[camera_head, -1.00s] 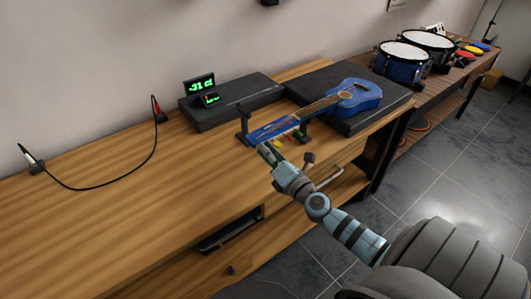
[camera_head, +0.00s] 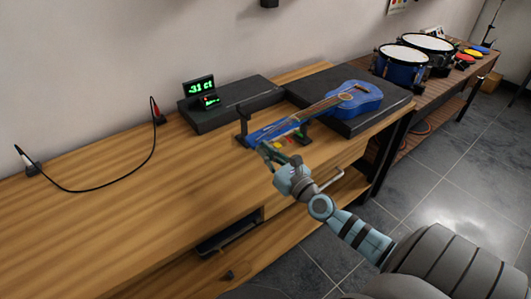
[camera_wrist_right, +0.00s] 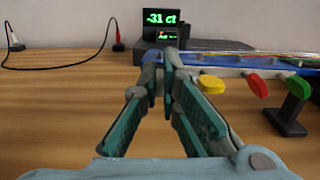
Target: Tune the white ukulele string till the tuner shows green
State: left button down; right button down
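The blue ukulele (camera_head: 357,97) lies with its body on a black block and its neck on a dark stand. Yellow (camera_wrist_right: 210,83), red (camera_wrist_right: 258,85) and green (camera_wrist_right: 297,85) tuning pegs stick out from its headstock. My right gripper (camera_wrist_right: 164,68) is at the headstock, left of the yellow peg in the wrist view. Its fingers are nearly together where the white peg sits, and they mostly hide it. It also shows in the head view (camera_head: 264,150). The tuner display (camera_head: 199,88) reads -31 ct in green digits, with a small screen (camera_head: 208,101) below. My left gripper is out of view.
A long black box (camera_head: 235,103) lies behind the headstock. A black cable (camera_head: 105,188) with two plugs lies on the left of the wooden table (camera_head: 100,235). Drums (camera_head: 402,62) stand on another table at the right. The table's left half is mostly clear.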

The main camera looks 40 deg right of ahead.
jog(key=shift+n, duration=1.2)
jog(key=c, duration=1.8)
grip_release()
jog(key=shift+s+f, duration=0.1)
jog(key=shift+s, duration=0.25)
jog(key=s, duration=0.7)
jog(key=shift+s+f, duration=0.15)
jog(key=shift+f, duration=0.05)
